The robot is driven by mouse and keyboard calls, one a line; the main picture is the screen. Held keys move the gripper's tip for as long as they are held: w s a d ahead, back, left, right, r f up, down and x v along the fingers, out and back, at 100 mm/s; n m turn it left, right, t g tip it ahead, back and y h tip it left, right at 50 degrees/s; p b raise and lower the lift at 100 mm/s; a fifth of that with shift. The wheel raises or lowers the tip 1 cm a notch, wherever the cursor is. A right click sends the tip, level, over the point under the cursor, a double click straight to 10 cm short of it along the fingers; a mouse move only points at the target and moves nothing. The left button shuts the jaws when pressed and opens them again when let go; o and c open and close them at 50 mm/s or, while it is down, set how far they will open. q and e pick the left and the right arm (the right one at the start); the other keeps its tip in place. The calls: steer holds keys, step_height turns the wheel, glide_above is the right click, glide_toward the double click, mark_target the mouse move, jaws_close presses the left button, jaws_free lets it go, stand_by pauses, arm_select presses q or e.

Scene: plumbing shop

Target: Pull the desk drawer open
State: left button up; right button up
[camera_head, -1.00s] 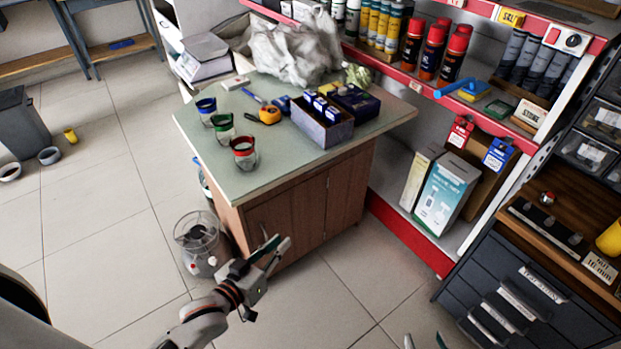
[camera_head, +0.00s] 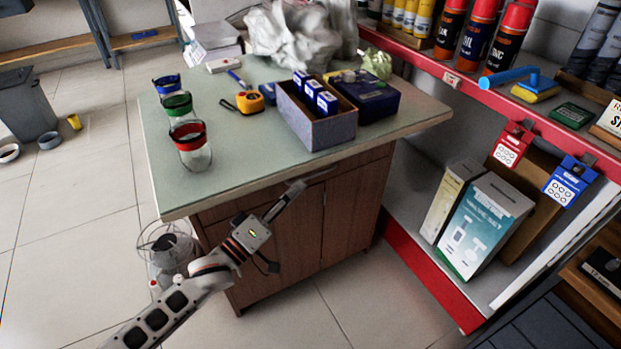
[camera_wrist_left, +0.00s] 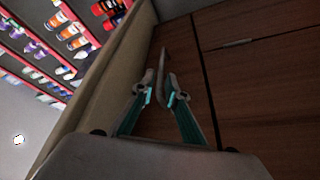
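The desk (camera_head: 290,235) has a pale green top and brown wooden fronts. Its drawer front (camera_head: 365,165) lies just under the top and looks closed. The grey bar handle (camera_head: 322,172) of the drawer sticks out to the right of my left gripper (camera_head: 296,187) in the head view. In the left wrist view, the handle (camera_wrist_left: 163,62) runs between the two fingers of my left gripper (camera_wrist_left: 161,88). The fingers are close together around it and look shut on it; exact contact is hard to see. My right gripper is not in view.
Jars (camera_head: 193,150), a tape measure (camera_head: 249,102) and an open box (camera_head: 318,126) stand on the desk top. A red-edged shelf unit (camera_head: 430,275) stands close on the right. Floor before the desk is clear.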

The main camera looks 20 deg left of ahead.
mark_target(309, 177)
arm_select(q)
steer(key=shift+b+x, duration=0.45)
steer(key=shift+x, duration=2.2)
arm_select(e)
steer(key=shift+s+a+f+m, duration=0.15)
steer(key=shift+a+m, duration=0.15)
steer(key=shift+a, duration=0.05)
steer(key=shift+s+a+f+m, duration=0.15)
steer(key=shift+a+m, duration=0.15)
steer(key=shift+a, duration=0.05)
arm_select(q)
jaws_close()
steer(key=shift+d, duration=0.15)
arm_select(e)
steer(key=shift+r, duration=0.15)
